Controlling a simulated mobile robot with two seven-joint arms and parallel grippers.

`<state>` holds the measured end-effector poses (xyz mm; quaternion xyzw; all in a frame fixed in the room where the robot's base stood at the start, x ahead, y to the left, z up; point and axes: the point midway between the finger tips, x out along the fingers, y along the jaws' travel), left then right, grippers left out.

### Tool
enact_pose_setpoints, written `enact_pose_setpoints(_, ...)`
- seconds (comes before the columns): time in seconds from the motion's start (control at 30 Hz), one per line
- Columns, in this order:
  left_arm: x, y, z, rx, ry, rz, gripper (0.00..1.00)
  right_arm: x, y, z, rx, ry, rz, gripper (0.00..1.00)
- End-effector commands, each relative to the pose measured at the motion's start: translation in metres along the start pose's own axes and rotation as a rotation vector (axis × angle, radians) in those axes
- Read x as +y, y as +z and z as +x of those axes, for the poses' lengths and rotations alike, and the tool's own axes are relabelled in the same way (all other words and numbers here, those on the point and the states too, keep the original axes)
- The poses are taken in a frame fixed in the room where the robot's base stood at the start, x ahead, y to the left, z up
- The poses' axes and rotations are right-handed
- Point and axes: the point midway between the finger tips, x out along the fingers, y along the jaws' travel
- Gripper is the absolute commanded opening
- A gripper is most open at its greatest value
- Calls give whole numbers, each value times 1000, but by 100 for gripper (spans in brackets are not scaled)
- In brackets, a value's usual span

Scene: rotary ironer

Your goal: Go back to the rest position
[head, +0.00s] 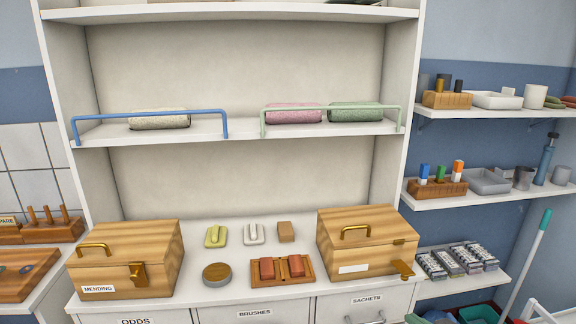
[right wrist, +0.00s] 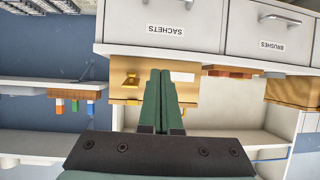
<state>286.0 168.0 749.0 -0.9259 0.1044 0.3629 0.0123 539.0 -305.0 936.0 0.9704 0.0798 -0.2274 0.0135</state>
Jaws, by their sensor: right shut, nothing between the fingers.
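My right gripper (right wrist: 160,73) shows in the right wrist view, its two long dark green fingers together with nothing between them. That view is upside down, and the fingers overlap the right wooden box (right wrist: 126,84) in the picture. I cannot tell the distance between them. In the head view I make out neither gripper clearly. My left gripper is not seen. The right wooden box (head: 366,243) and the MENDING box (head: 127,260) stand on the counter with lids down.
Rolled towels (head: 294,114) lie on the shelf above behind rails. Drawers (head: 366,309) are below the counter. Wall shelves (head: 480,198) hold bottles and trays at right.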

Motion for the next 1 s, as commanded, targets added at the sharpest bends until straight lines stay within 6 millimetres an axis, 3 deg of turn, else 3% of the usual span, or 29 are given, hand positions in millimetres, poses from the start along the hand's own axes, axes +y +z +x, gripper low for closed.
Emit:
enact_pose_setpoints(0.03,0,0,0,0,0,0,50,-25,41,-2,-39,-29,12,0)
enact_pose_setpoints(0.2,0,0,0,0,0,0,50,-91,142,-30,-125,-76,15,0)
enact_pose_setpoints(0.4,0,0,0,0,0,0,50,-147,228,-82,-219,-77,20,0)
enact_pose_setpoints(0.6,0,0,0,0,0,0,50,-170,264,-115,-274,-61,15,0)
enact_pose_setpoints(1.0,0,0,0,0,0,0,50,-174,270,-120,-283,-59,11,0)
